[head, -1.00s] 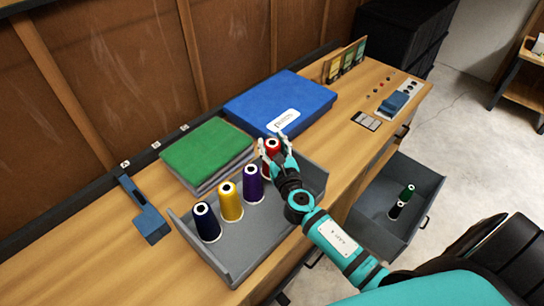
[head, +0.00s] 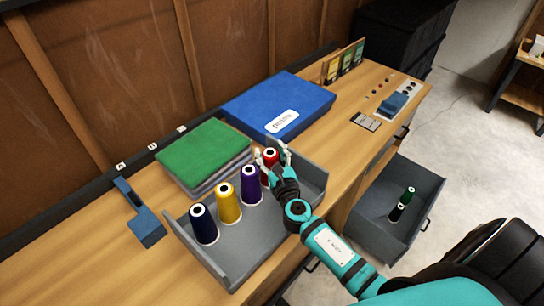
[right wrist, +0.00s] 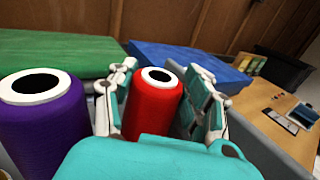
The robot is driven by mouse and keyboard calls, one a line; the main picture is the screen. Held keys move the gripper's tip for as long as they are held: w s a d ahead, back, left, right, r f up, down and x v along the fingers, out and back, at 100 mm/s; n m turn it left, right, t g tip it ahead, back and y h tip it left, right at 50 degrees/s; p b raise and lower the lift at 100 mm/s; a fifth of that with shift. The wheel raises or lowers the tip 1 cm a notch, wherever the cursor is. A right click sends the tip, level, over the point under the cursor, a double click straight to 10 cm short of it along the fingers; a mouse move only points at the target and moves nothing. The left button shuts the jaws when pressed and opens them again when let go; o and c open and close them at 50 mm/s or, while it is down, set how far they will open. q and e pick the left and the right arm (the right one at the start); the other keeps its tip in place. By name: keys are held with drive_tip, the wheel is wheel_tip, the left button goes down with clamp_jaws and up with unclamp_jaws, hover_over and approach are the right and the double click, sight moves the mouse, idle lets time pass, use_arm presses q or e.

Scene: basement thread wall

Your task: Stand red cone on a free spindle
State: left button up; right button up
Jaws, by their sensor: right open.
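The red cone (head: 270,155) is in the grey tray (head: 222,262), at the far right end of a row of cones. It looks upright, and its top is level with the row. My right gripper (head: 272,159) is open, with its fingers on either side of the red cone. In the right wrist view the red cone (right wrist: 153,105) stands between the two spread fingers, with its open top facing up. The base of the cone and any spindle under it are hidden by my gripper. My left gripper is not in view.
Purple (head: 251,187), yellow (head: 228,205) and navy (head: 204,225) cones stand in the same tray. Green folded cloth (head: 203,152) and a blue box (head: 278,103) lie behind it. An open grey drawer (head: 370,225) at right holds a dark green cone (head: 408,196) and a black one.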

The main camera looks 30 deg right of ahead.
drive_tip(key=s+a+b, duration=0.2)
drive_tip(key=s, duration=0.9)
drive_tip(key=shift+s+a+r, duration=0.15)
drive_tip(key=shift+s, duration=0.25)
